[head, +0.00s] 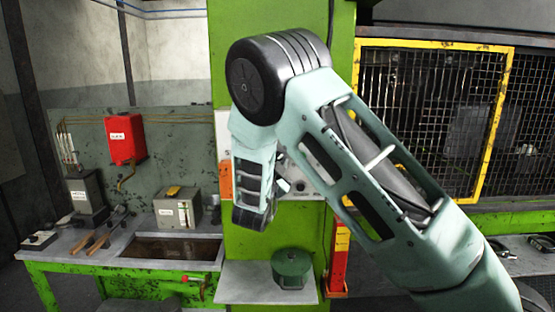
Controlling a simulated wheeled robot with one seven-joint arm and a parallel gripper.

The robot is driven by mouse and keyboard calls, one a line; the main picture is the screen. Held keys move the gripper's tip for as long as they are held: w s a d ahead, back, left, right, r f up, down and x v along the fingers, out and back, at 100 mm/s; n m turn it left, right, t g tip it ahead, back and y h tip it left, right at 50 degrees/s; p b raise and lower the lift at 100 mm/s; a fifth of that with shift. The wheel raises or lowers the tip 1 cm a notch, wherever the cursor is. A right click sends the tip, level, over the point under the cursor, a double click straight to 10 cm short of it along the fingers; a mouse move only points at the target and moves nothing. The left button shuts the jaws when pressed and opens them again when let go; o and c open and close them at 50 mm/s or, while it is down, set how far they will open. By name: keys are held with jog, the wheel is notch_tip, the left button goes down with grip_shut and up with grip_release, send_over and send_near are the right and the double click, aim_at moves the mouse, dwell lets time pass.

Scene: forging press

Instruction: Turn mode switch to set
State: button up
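A pale control panel (312,188) is mounted on the bright green press column (240,265). My arm crosses in front of it and hides most of its face. A small dark round control (300,186) shows on the panel, just right of my wrist. I cannot tell whether it is the mode switch, and no setting is readable. My forearm hangs down in front of the panel's left part. My gripper's fingers are hidden behind the wrist, so whether they touch anything does not show.
An orange box (225,181) sits at the panel's left edge. A green round pot (291,268) stands on a shelf (240,284) below. A workbench (70,250) with a red box (125,140) above is left; a yellow-framed mesh guard (440,45) is right.

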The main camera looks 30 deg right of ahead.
jog(key=c, duration=0.6)
